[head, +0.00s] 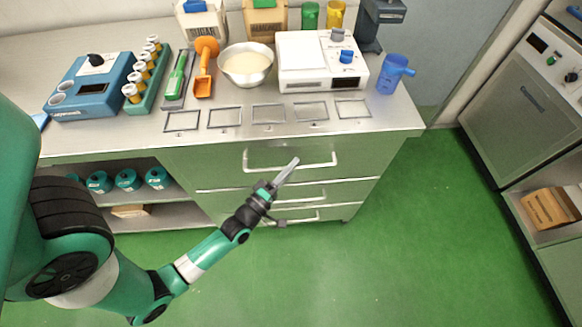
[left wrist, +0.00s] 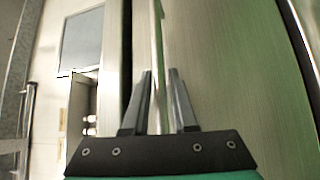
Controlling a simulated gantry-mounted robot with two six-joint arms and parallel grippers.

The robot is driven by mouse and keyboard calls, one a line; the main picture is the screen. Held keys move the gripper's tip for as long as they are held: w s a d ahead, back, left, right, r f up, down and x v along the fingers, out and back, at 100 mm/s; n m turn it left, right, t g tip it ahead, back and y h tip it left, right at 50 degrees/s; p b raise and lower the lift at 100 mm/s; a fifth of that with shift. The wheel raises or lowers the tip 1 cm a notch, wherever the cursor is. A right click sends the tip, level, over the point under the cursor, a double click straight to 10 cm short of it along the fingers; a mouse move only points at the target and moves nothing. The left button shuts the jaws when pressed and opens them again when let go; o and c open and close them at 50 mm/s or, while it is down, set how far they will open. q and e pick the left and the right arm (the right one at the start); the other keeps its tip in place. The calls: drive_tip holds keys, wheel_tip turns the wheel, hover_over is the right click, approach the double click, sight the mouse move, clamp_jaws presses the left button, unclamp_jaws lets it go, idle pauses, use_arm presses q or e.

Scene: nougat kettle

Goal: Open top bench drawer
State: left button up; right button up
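The top bench drawer (head: 262,158) is in the head view, in the bench front under the worktop, and looks closed. Its pale bar handle (head: 252,169) runs along the front. My left gripper (head: 290,167) is in front of this drawer, with its fingertips at the handle. In the left wrist view, the two fingers of the left gripper (left wrist: 160,85) stand apart. The pale handle bar (left wrist: 158,40) runs between them, with a small gap seen on the right side. Contact cannot be told. My right gripper is not in view.
Two lower drawers (head: 312,194) sit below. The worktop (head: 395,122) holds a bowl (head: 245,66), a white device (head: 300,60), a blue jug (head: 391,77) and several flat frames. The green floor (head: 430,250) in front is clear.

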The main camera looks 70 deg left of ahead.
use_arm(q)
clamp_jaws()
idle(1.1)
